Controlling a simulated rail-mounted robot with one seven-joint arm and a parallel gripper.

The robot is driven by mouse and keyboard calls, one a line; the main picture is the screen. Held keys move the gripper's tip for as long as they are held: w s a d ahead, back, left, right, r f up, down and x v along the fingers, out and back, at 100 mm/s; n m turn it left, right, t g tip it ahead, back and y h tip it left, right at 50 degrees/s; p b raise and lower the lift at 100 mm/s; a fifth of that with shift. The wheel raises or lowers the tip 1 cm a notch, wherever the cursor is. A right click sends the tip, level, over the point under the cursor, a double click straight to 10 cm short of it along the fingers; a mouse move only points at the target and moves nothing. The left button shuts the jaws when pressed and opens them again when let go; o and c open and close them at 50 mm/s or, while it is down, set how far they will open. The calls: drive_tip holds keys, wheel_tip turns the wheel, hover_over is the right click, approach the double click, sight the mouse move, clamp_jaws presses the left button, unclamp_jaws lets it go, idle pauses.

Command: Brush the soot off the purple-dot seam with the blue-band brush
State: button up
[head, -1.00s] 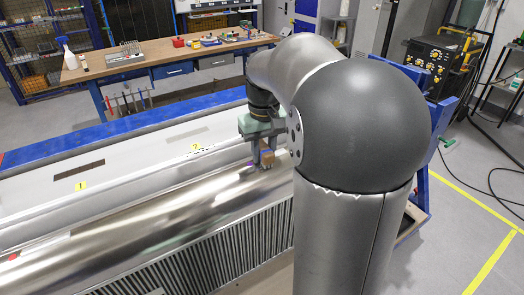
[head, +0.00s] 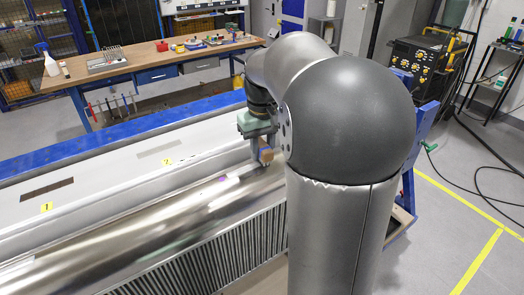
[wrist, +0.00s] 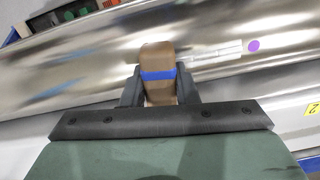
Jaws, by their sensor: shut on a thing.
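My gripper (wrist: 160,88) is shut on the brown handle of the brush (wrist: 158,58), which has a blue band across it. The brush also shows in the head view (head: 266,156), just above or at the shiny metal cylinder (head: 110,236); I cannot tell if it touches. Its bristles are hidden. In the wrist view, the purple dot (wrist: 253,46) lies on the cylinder to the right of the brush. A pale seam strip (wrist: 215,52) runs from the dot towards the brush. I cannot make out soot on it. My gripper is partly hidden by my arm in the head view.
A flat pale ledge with yellow labels 1 (head: 46,207) and 2 (head: 167,161) runs behind the cylinder. A blue beam (head: 110,139) borders it. A workbench (head: 150,60) with a spray bottle stands at the back.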

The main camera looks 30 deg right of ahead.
drive_tip(key=shift+a+r, duration=0.25)
drive_tip(key=shift+r, duration=0.5)
wheel_tip(320, 180, up, 5)
drive_tip(key=p, duration=0.4)
drive_tip(key=shift+f, duration=0.15)
